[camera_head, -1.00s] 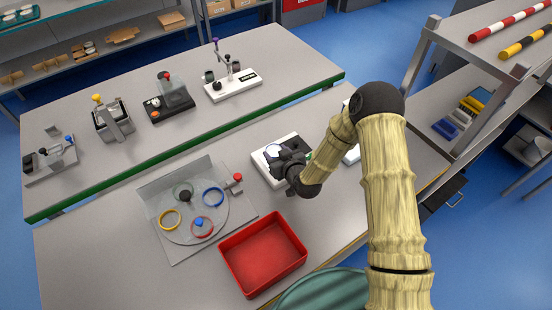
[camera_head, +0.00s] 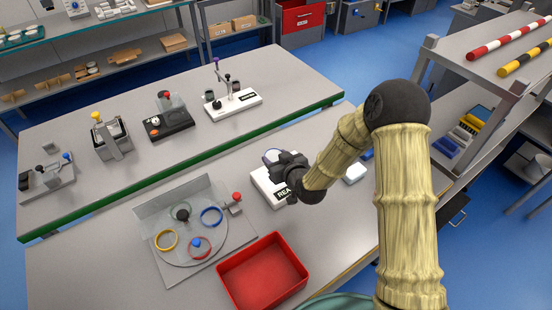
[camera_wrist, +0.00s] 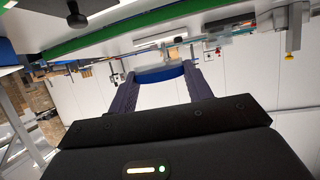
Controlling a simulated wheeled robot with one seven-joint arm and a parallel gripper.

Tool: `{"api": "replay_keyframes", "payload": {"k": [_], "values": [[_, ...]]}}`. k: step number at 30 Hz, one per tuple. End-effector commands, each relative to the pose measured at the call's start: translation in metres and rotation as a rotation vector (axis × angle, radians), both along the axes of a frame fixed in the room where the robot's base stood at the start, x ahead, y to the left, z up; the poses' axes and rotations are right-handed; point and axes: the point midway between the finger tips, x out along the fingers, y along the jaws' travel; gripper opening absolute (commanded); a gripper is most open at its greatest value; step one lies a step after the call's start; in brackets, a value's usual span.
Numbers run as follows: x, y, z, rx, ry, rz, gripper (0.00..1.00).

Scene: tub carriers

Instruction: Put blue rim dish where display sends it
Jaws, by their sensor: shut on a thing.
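My gripper (camera_head: 279,166) is shut on the blue rim dish, whose pale inside and blue edge (camera_head: 272,155) show just past the fingers. In the wrist view its blue rim (camera_wrist: 160,73) spans the gap between the two fingertips. The dish is held up at a tilt, above or beside a white block (camera_head: 262,185) with a dark label, partly covered by my gripper; only "REA" can be read. A grey station (camera_head: 180,273) to the left has a clear round disc with yellow (camera_head: 166,240), red (camera_head: 207,255) and blue (camera_head: 211,216) rings. I see no readable display.
A red tray (camera_head: 262,270) stands empty in front of the station. Behind a green-edged gap, a rear bench (camera_head: 120,185) carries several small devices. A rack with striped bars (camera_head: 515,40) stands at the right. Bare bench top lies at the front left.

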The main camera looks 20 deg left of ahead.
Motion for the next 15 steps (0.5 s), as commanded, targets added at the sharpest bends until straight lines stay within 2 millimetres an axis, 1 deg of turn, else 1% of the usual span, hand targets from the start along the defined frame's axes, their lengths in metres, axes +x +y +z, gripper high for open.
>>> {"api": "replay_keyframes", "payload": {"k": [5,8,11,14,15], "values": [[0.001,-0.001,-0.001,0.000,0.000,-0.002,0.24],[0.003,-0.011,-0.005,0.001,0.004,-0.025,0.24],[0.009,-0.035,-0.016,0.005,0.013,-0.082,0.24],[0.016,-0.073,-0.031,0.010,0.022,-0.171,0.24],[0.019,-0.092,-0.038,0.013,0.026,-0.214,0.24]]}}
